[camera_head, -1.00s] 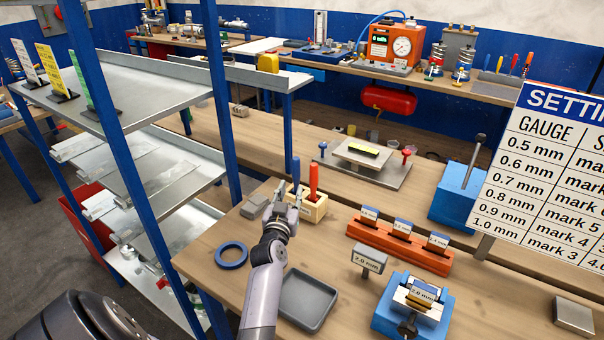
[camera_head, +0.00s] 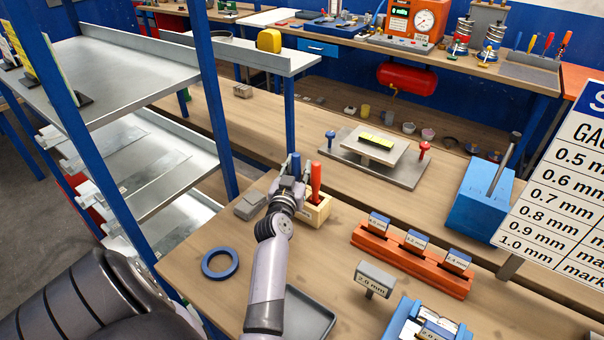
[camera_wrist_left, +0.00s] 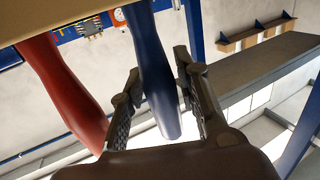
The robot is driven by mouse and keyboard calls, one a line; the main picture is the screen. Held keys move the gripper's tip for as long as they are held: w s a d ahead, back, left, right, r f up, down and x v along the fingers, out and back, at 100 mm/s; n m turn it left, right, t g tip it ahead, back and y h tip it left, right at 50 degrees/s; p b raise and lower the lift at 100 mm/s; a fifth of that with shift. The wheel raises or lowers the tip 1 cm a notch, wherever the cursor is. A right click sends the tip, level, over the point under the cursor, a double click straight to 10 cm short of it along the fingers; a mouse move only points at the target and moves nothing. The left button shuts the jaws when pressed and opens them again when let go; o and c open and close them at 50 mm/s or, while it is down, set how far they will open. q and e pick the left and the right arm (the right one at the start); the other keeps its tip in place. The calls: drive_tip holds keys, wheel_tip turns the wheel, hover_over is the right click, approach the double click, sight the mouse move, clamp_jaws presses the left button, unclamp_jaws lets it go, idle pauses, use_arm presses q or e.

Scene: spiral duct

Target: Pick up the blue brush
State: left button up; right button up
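The blue brush (camera_head: 296,164) stands upright, handle up, in the small wooden holder (camera_head: 317,213). The red brush (camera_head: 316,180) stands right beside it. My left gripper (camera_head: 291,183) is at the blue handle. In the left wrist view, the blue handle (camera_wrist_left: 152,75) lies between the two fingers of the left gripper (camera_wrist_left: 163,112). The fingers are spread on either side, with a gap visible on the right side; contact on the left side cannot be told. The red handle (camera_wrist_left: 65,95) is just outside the left finger. The brush's lower end is hidden. My right gripper is not in view.
A grey block (camera_head: 250,205) sits left of the holder. A blue ring (camera_head: 220,263) and a grey tray (camera_head: 308,318) lie nearer. An orange rack (camera_head: 412,262) stands to the right. A shelf with a blue post (camera_head: 212,95) rises close on the left.

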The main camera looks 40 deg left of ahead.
use_arm(q)
drive_tip(key=shift+s+d+r, duration=0.25)
drive_tip(key=shift+s+r, duration=0.15)
drive_tip(key=shift+s, duration=0.15)
drive_tip(key=shift+c, duration=0.4)
drive_tip(key=shift+s+d, duration=0.1)
drive_tip(key=shift+s, duration=0.1)
drive_tip(key=c, duration=0.4)
drive_tip(key=shift+w, duration=0.1)
drive_tip(key=shift+c, duration=0.7)
clamp_jaws()
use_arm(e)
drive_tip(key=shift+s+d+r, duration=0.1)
